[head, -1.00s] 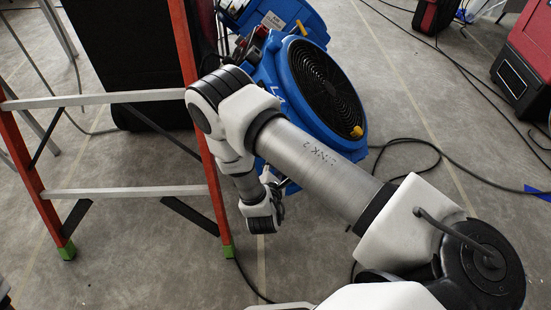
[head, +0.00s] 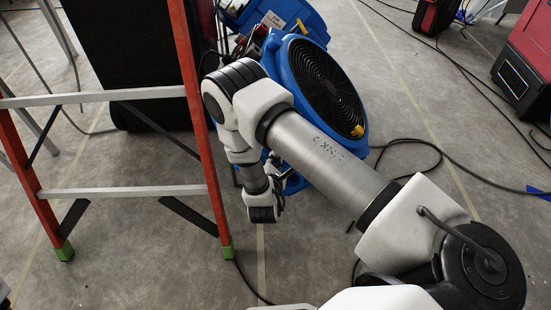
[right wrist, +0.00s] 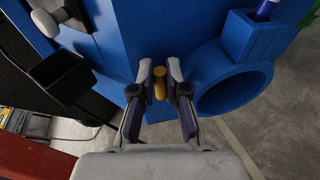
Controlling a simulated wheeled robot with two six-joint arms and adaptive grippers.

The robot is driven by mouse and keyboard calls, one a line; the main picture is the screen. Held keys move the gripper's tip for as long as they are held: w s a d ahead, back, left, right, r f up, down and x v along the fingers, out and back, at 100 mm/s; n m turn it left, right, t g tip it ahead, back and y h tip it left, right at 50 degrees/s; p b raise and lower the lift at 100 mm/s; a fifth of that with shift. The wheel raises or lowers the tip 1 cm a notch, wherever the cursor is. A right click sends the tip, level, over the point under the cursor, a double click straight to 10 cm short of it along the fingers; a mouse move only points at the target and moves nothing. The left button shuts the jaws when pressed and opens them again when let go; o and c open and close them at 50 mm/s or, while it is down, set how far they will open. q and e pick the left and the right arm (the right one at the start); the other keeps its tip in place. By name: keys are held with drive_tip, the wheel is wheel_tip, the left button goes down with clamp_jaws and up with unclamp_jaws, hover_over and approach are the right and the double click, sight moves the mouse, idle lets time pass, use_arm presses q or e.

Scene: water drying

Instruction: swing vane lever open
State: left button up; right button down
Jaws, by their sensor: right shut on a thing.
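The yellow vane lever (right wrist: 160,84) stands out from the blue housing (right wrist: 150,35) in the right wrist view. My right gripper (right wrist: 160,76) is shut on it, with one finger on each side. In the head view the blue machine (head: 300,150) stands behind my right arm, and the arm hides part of its lower body. The jaws are mostly hidden there behind my wrist. My left gripper is not in view.
A blue round duct opening (right wrist: 232,90) is just right of the lever. An orange stepladder (head: 190,110) stands close left of my right arm. A black cable (head: 410,165) lies on the floor. Concrete floor (head: 320,240) is clear in front.

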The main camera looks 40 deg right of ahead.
drive_tip(key=a+m+g+h+b, duration=0.1)
drive_tip(key=m+g+h+b, duration=0.2)
drive_tip(key=m+h+b, duration=0.1)
drive_tip(key=a+f+m+g+h+b, duration=0.1)
drive_tip(key=m+g+h+b, duration=0.2)
drive_tip(key=b, duration=0.3)
drive_tip(key=s+a+f+m+g+h+b, duration=0.1)
drive_tip(key=m+g+h+b, duration=0.2)
drive_tip(key=m+h+b, duration=0.1)
drive_tip(key=shift+a+f+m+h+b, duration=0.3)
drive_tip(key=shift+h+b, duration=0.1)
drive_tip(key=shift+h, duration=0.5)
drive_tip(key=shift+r, duration=0.1)
drive_tip(key=c, duration=1.4)
unclamp_jaws()
drive_tip(key=shift+c, duration=0.2)
drive_tip(key=shift+r, duration=0.1)
